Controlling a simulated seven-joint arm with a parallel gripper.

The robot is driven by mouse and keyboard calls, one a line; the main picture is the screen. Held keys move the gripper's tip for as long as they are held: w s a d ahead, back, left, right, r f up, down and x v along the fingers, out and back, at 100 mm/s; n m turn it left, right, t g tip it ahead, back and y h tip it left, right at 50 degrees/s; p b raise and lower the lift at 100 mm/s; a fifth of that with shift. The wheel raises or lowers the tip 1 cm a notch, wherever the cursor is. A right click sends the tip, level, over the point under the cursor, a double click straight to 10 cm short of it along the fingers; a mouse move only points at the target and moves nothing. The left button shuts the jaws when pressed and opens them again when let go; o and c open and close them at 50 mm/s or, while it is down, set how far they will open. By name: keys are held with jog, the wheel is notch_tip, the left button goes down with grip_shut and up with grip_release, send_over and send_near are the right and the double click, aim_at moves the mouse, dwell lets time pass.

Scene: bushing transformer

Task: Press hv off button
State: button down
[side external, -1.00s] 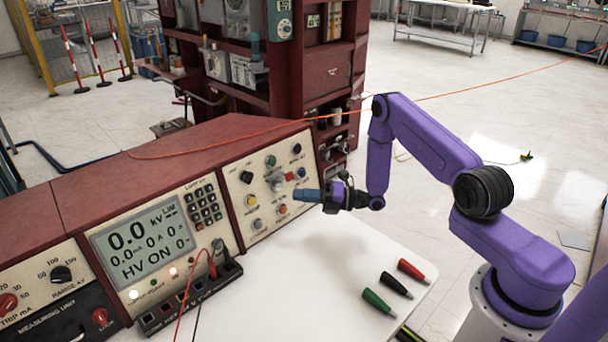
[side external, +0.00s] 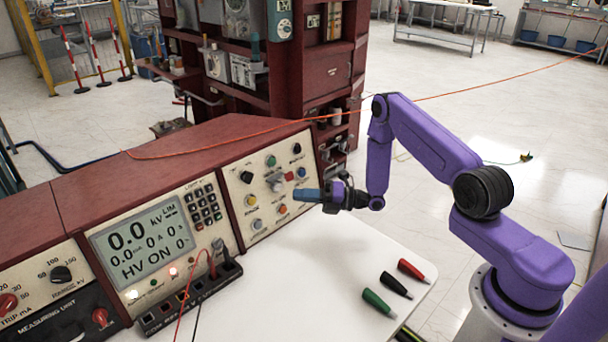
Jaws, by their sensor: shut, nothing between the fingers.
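The control panel (side external: 268,222) of the red-topped console carries several coloured buttons and knobs. A red button (side external: 289,176) sits near the panel's right side, a green button (side external: 270,161) above it, and an orange button (side external: 282,208) lower down. The labels are too small to tell which is HV off. The display (side external: 147,245) reads 0.0 kV and HV ON. My gripper (side external: 297,194) is shut and empty, its blue fingers pointing left at the panel's right part, close in front of the buttons. Whether the tips touch the panel cannot be told.
Red, black and green plugs (side external: 395,286) lie on the white table (side external: 330,262) to the right. Red and black leads run from a socket strip (side external: 190,299) below the display. An orange cable (side external: 220,150) crosses the console top. The table's middle is clear.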

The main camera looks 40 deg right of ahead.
aim_at(302, 173)
dwell(0.8)
jog(key=s+d, duration=0.3)
jog(key=d, duration=0.7)
jog(key=shift+s+r, duration=0.35)
jog(key=shift+r, duration=0.1)
jog(key=shift+w, duration=0.1)
jog(key=w+f, duration=0.2)
jog(key=w, duration=0.6)
jog(key=shift+w, duration=0.2)
jog(key=shift+w+f, duration=0.1)
jog(key=shift+w, duration=0.05)
dwell(1.4)
jog(key=shift+w, duration=0.25)
